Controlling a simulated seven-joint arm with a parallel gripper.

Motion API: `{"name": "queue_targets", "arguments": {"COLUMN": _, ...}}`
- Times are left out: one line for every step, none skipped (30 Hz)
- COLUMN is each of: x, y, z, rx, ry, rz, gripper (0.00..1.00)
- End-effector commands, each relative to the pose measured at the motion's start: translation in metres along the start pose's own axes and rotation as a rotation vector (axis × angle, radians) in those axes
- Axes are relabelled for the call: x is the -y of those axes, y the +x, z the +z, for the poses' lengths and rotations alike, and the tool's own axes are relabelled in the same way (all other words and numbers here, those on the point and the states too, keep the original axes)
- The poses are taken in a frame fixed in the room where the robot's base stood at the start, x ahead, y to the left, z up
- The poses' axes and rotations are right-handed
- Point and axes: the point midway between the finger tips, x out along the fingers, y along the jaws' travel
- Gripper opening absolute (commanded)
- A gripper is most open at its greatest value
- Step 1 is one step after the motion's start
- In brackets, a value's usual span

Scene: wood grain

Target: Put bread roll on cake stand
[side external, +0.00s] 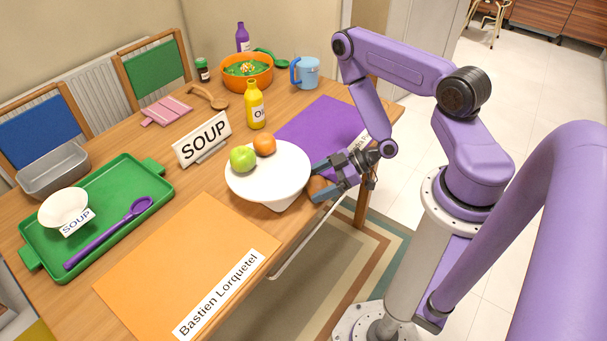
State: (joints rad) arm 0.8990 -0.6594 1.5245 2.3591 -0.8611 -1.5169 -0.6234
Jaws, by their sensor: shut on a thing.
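The white cake stand (265,188) stands near the table's front edge. A green apple (242,158) and an orange (265,145) sit on the back left part of its plate. My gripper (319,180) is at the right rim of the stand, pointing left. It is shut on the brown bread roll (317,184), which shows between the fingers and is partly hidden by them. The roll is beside the plate's right edge in this view; I cannot tell whether it touches the stand. The middle and front of the plate are bare.
A SOUP sign (202,138) and a yellow bottle (255,105) stand behind the cake stand. A purple mat (312,125) lies behind the gripper, an orange mat (180,270) in front left. A green tray (125,180) with a bowl (63,206) lies left.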

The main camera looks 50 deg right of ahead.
Motion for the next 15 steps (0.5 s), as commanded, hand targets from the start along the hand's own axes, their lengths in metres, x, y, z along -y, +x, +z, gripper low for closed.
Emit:
{"name": "queue_targets", "arguments": {"x": -0.003, "y": 0.002, "z": -0.001, "rx": -0.001, "ry": -0.002, "rz": 0.001, "gripper": 0.56}}
{"name": "queue_targets", "arguments": {"x": -0.003, "y": 0.003, "z": -0.002, "rx": -0.001, "ry": -0.002, "rz": 0.0, "gripper": 0.56}}
{"name": "queue_targets", "arguments": {"x": -0.005, "y": 0.004, "z": -0.003, "rx": -0.001, "ry": -0.002, "rz": 0.0, "gripper": 0.56}}
{"name": "queue_targets", "arguments": {"x": -0.007, "y": 0.006, "z": -0.003, "rx": -0.001, "ry": -0.002, "rz": 0.0, "gripper": 0.56}}
{"name": "queue_targets", "arguments": {"x": -0.009, "y": 0.008, "z": -0.005, "rx": -0.001, "ry": -0.002, "rz": 0.0, "gripper": 0.56}}
{"name": "queue_targets", "arguments": {"x": -0.014, "y": 0.011, "z": -0.007, "rx": -0.003, "ry": -0.005, "rz": 0.002, "gripper": 0.56}}
{"name": "queue_targets", "arguments": {"x": -0.018, "y": 0.014, "z": -0.009, "rx": -0.003, "ry": -0.005, "rz": 0.002, "gripper": 0.56}}
{"name": "queue_targets", "arguments": {"x": -0.021, "y": 0.017, "z": -0.01, "rx": -0.003, "ry": -0.006, "rz": 0.0, "gripper": 0.56}}
{"name": "queue_targets", "arguments": {"x": -0.026, "y": 0.022, "z": -0.013, "rx": -0.004, "ry": -0.006, "rz": 0.001, "gripper": 0.56}}
{"name": "queue_targets", "arguments": {"x": -0.029, "y": 0.024, "z": -0.014, "rx": -0.003, "ry": -0.006, "rz": 0.0, "gripper": 0.56}}
{"name": "queue_targets", "arguments": {"x": -0.031, "y": 0.026, "z": -0.015, "rx": -0.002, "ry": -0.004, "rz": 0.0, "gripper": 0.56}}
{"name": "queue_targets", "arguments": {"x": -0.035, "y": 0.029, "z": -0.017, "rx": -0.002, "ry": -0.004, "rz": 0.001, "gripper": 0.56}}
{"name": "queue_targets", "arguments": {"x": -0.037, "y": 0.031, "z": -0.018, "rx": -0.002, "ry": -0.002, "rz": 0.001, "gripper": 0.56}}
{"name": "queue_targets", "arguments": {"x": -0.037, "y": 0.031, "z": -0.017, "rx": 0.0, "ry": -0.001, "rz": 0.0, "gripper": 0.56}}
{"name": "queue_targets", "arguments": {"x": -0.036, "y": 0.031, "z": -0.015, "rx": 0.001, "ry": 0.001, "rz": 0.0, "gripper": 0.56}}
